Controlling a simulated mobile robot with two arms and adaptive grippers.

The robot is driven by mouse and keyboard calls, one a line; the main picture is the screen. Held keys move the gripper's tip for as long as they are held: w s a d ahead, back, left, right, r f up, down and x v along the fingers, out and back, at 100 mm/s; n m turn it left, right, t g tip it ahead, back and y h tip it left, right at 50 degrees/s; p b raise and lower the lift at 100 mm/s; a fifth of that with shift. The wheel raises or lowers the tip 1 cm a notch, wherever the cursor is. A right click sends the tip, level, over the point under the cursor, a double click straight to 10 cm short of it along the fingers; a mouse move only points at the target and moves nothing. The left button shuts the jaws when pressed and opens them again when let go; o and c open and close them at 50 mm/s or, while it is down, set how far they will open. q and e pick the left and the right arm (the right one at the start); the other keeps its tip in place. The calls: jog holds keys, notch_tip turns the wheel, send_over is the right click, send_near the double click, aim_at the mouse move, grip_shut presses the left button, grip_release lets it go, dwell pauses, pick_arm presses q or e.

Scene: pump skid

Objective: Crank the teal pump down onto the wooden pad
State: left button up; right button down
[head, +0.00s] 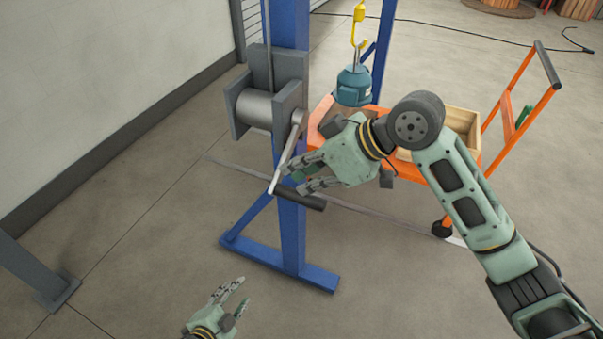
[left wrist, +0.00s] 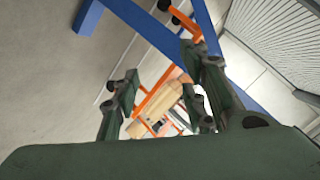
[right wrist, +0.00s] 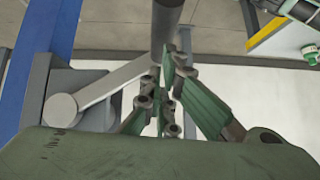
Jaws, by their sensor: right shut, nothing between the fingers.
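The teal pump (head: 354,87) hangs upright from a yellow hook (head: 359,14) above an orange cart. The winch drum (head: 258,107) sits on a blue post. Its crank arm (head: 290,152) slants down to a dark grip (head: 305,199), also seen in the right wrist view (right wrist: 166,28). My right gripper (head: 298,178) is shut and empty beside the crank, close to the grip. My left gripper (head: 243,292) is open and empty, low in front of the post.
The blue post (head: 292,225) stands on a blue foot (head: 315,276). The orange cart (head: 411,171) carries a wooden box (head: 463,122) and has a tall push handle (head: 546,64). A grey wall (head: 110,70) is on the left. The floor in front is clear.

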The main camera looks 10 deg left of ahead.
pick_arm(q)
jog(key=s+a+f+n+g+y, duration=0.2)
jog(key=s+f+n+g, duration=0.4)
jog(key=s+f, duration=1.05)
jog(key=s+f+n+g, duration=0.2)
jog(key=s+f, duration=0.2)
jog(key=s, duration=0.5)
jog(key=s+d+f+n+g, duration=0.1)
jog(key=s+f+n+g, duration=0.1)
jog(key=s, duration=0.7)
jog(key=shift+s+f+g+y, duration=0.2)
jog(key=shift+f+g+y, duration=0.25)
jog(key=shift+f, duration=0.9)
pick_arm(e)
jog(key=shift+f+t, duration=0.3)
jog(key=shift+f, duration=0.15)
pick_arm(q)
jog(key=shift+d, duration=0.1)
pick_arm(e)
jog(key=shift+f, duration=0.1)
